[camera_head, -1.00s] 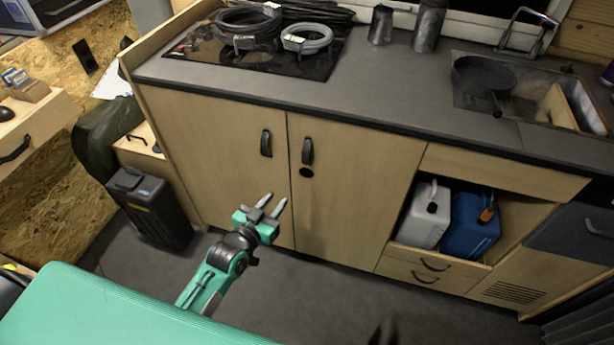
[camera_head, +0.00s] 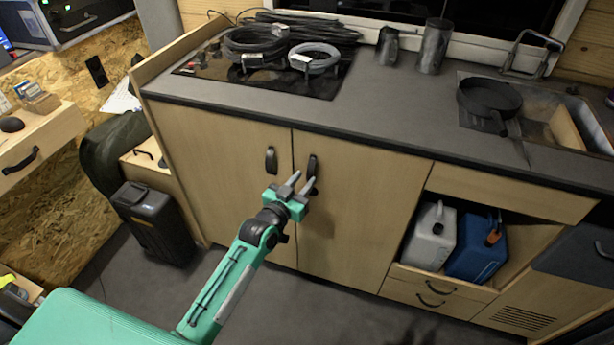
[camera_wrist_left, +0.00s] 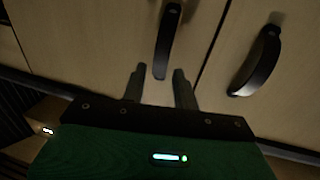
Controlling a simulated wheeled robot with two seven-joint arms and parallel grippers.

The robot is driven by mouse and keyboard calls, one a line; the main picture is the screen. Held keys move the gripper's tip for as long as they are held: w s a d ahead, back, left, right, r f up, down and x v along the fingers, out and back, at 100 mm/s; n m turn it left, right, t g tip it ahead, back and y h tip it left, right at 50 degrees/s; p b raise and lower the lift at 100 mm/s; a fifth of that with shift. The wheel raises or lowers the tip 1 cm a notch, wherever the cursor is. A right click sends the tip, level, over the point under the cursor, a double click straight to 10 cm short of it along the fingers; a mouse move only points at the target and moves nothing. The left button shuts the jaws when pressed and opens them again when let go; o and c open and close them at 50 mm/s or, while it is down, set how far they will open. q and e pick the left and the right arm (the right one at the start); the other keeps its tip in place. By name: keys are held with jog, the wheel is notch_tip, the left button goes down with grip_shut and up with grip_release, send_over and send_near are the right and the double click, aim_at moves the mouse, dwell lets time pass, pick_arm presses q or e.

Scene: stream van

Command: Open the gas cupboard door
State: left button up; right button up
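Two pale wood cupboard doors stand side by side below the counter, both shut: a left door (camera_head: 222,165) and a right door (camera_head: 360,210). Each has a black upright handle near the seam, the left handle (camera_head: 271,160) and the right handle (camera_head: 312,164). My left gripper (camera_head: 300,182) is open and empty, just in front of the right handle's lower end in the head view. In the left wrist view, a handle (camera_wrist_left: 167,42) lies ahead, its end between the fingertips (camera_wrist_left: 159,76); contact cannot be told. Another handle (camera_wrist_left: 256,64) is farther right. My right gripper is out of view.
A hob with coiled cables (camera_head: 262,48) and a sink (camera_head: 550,110) are on the counter (camera_head: 400,105). An open niche right of the doors holds a white canister (camera_head: 430,235) and a blue canister (camera_head: 478,245). A black case (camera_head: 155,222) stands left. Floor before the doors is clear.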

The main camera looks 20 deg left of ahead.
pick_arm(q)
jog(key=shift+x, duration=1.35)
grip_shut()
jog(key=shift+s, duration=0.1)
